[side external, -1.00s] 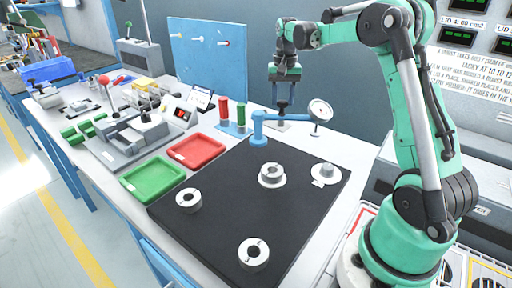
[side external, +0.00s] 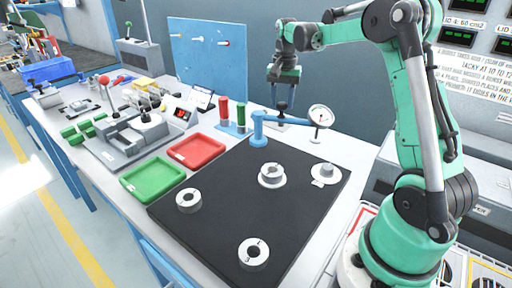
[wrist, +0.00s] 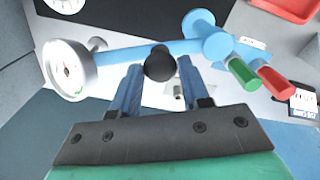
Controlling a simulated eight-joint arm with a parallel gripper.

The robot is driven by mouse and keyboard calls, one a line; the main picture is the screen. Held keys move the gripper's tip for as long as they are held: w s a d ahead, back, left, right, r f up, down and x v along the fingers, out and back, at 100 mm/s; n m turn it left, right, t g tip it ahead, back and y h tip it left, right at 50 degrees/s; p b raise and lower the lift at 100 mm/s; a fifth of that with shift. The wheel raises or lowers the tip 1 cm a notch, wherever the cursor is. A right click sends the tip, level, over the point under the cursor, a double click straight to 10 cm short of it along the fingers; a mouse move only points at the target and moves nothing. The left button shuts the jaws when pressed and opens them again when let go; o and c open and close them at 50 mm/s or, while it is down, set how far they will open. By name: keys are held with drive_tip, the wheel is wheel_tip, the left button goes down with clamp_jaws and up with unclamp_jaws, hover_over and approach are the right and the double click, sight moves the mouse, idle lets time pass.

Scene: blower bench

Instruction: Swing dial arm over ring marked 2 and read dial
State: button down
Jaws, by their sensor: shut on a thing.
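The blue dial arm (side external: 290,120) reaches right from its blue post (side external: 258,130) at the back edge of the black mat. Its round white dial (side external: 321,116) hangs behind the mat's back right part, over no ring. My gripper (side external: 282,100) is shut on the arm's black knob (wrist: 160,62), between post and dial. White rings lie at left (side external: 188,200), front (side external: 253,251) and middle (side external: 271,173), the middle one on a white disc. Their marks are too small to read surely. The wrist view shows the dial (wrist: 68,70) tilted; its reading is not legible.
The black mat (side external: 220,225) is mostly clear between the rings. Red and green upright cylinders (side external: 240,114) stand near the post.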

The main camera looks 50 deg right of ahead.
drive_tip(key=w+a+m, duration=0.1)
drive_tip(key=a+m, duration=0.5)
drive_tip(key=m, duration=0.6)
drive_tip(key=shift+a+m, duration=0.2)
drive_tip(key=shift+m, duration=0.1)
drive_tip(key=shift+w+a, duration=0.1)
drive_tip(key=shift+w, duration=0.05)
drive_tip(key=shift+c, duration=2.1)
unclamp_jaws()
drive_tip(key=shift+r, duration=0.1)
drive_tip(key=shift+r, duration=2.75)
